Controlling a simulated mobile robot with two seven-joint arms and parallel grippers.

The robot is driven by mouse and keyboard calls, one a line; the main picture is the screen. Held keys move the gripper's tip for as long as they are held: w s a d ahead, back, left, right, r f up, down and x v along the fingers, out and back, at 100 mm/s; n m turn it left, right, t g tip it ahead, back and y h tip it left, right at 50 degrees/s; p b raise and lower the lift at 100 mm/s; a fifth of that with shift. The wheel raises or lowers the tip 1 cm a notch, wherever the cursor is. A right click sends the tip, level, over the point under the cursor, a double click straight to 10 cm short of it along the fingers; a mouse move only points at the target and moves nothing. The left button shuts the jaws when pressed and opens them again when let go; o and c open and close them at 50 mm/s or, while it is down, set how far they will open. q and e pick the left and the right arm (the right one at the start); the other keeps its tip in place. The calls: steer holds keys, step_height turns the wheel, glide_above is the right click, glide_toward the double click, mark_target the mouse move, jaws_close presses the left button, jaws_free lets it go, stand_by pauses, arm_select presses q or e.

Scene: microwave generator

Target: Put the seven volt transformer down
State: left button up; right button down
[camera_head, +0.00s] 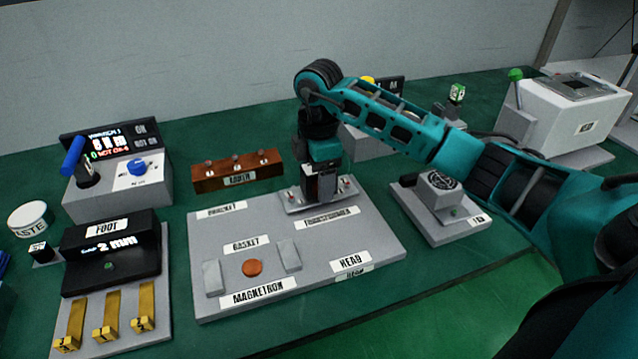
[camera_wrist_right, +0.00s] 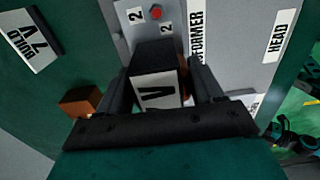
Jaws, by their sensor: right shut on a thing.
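My right gripper (camera_head: 322,190) reaches down over the grey board (camera_head: 225,222) and is shut on the transformer (camera_wrist_right: 157,88), a dark block with a white label showing a "V" and a copper-coloured side. In the head view the transformer is mostly hidden by the fingers. It is at the light grey raised plate (camera_head: 293,203) behind the "TRANSFORMER" label (camera_head: 328,218). In the wrist view this plate (camera_wrist_right: 140,18) carries a red knob and "2" labels. I cannot tell whether the transformer's underside touches the plate. My left gripper is not in view.
A brown rack (camera_head: 237,172) stands behind the board. A grey fan-topped unit (camera_head: 440,190) stands to its right, and a black display unit with yellow levers (camera_head: 105,315) to its left. An orange disc (camera_head: 252,267) lies on the board's front part.

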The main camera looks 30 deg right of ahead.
steer(key=shift+w+f, duration=0.1)
steer(key=shift+f, duration=0.6)
steer(key=shift+f, duration=0.15)
steer(key=shift+c, duration=0.8)
jaws_free()
steer(key=shift+r, duration=0.2)
step_height(320, 180, up, 12)
steer(key=shift+f+p, duration=0.1)
steer(key=shift+p, duration=0.3)
